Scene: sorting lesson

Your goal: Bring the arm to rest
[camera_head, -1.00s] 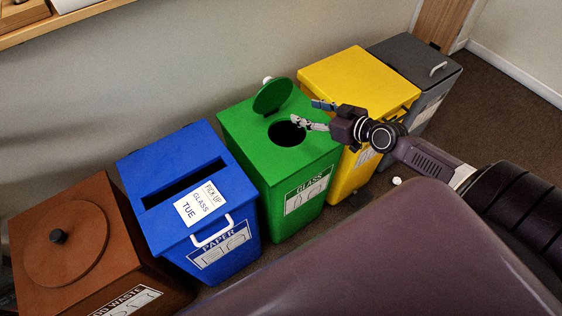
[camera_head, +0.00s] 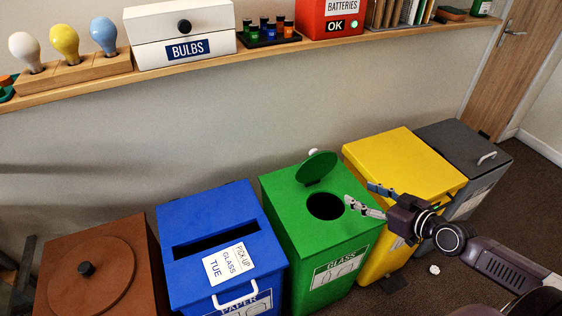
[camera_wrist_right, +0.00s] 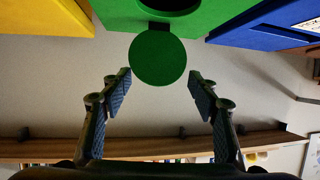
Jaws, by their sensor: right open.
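My right gripper (camera_head: 372,199) is open and empty. It comes in from the right, above the right part of the green glass bin (camera_head: 288,211), with its fingers pointing left toward the bin's round hole. The bin's round green lid (camera_head: 316,167) stands raised behind the hole. In the right wrist view, my two fingers (camera_wrist_right: 158,88) are spread apart, with the green lid (camera_wrist_right: 158,58) showing between and beyond them. My left gripper is not in view.
A blue paper bin (camera_head: 185,220) and a brown bin (camera_head: 135,235) stand to the left. A yellow bin (camera_head: 395,155) and a grey bin (camera_head: 465,145) stand to the right. A wall shelf (camera_head: 205,57) holds bulbs and boxes. A small white thing (camera_head: 434,269) lies on the floor.

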